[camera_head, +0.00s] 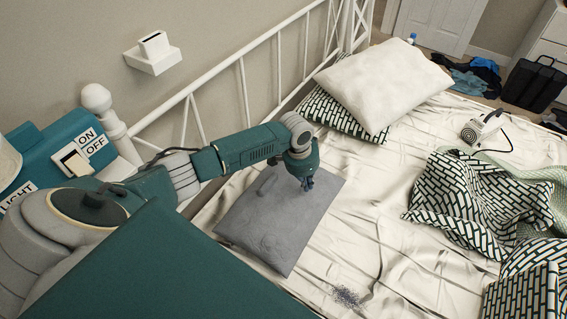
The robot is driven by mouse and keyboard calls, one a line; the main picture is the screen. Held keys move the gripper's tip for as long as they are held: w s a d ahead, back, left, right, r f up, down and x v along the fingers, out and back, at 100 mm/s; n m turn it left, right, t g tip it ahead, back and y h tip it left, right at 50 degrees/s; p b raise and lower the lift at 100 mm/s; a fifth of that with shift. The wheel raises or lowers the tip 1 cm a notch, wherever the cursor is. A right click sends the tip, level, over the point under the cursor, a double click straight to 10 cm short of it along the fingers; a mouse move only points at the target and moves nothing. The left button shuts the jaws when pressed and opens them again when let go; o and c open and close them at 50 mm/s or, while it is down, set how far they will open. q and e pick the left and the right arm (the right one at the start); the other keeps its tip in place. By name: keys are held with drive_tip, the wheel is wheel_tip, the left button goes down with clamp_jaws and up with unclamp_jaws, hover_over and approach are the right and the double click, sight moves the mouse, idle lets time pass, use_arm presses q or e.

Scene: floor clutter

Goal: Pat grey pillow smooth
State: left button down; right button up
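The grey pillow (272,228) lies flat on the bed near the headboard, with some wrinkles and dents on its top. My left arm comes in from the left over the headboard end, and my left gripper (308,184) points down over the upper right part of the pillow. The fingertips are small and dark here. I cannot tell whether they touch the pillow or whether they are open or shut. The arm hides part of the pillow's far edge. My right gripper is out of view.
A white pillow (385,84) rests on a patterned pillow (331,113) farther along the bed. A crumpled patterned blanket (465,195) lies at the right. A small white device (482,128) with a cord is on the sheet. The white metal headboard (243,85) runs along the wall.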

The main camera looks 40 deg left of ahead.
use_arm(q)
drive_tip(key=shift+f+b, duration=0.6)
drive_tip(key=shift+f, duration=0.6)
drive_tip(key=shift+r+p, duration=1.65)
drive_tip(key=shift+p, duration=0.3)
drive_tip(key=shift+f, duration=0.1)
